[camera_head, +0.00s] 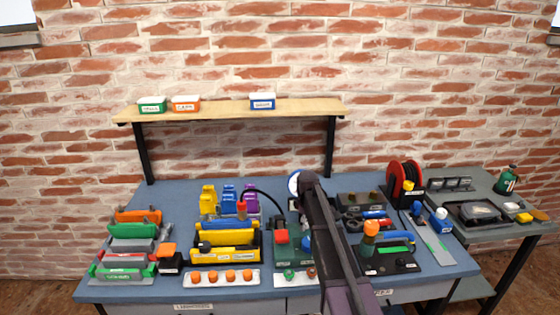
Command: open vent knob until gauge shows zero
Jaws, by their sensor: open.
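A round white dial with a blue rim (293,184), probably the gauge, stands at the middle back of the blue bench (170,272). My dark arm partly covers it, and its needle cannot be read. A black hose (268,196) curves toward this unit. I cannot make out which part is the vent knob. My arm rises from the bottom centre to just right of the dial. My gripper's fingers do not show; the arm seems to hide them.
Left are coloured clamps (133,230), yellow trays (225,245) and a strip of orange knobs (230,276). Right are a black base with an orange-topped post (370,229) and a red reel (403,176). A wooden shelf (220,109) spans the back. A grey side table (480,222) adjoins.

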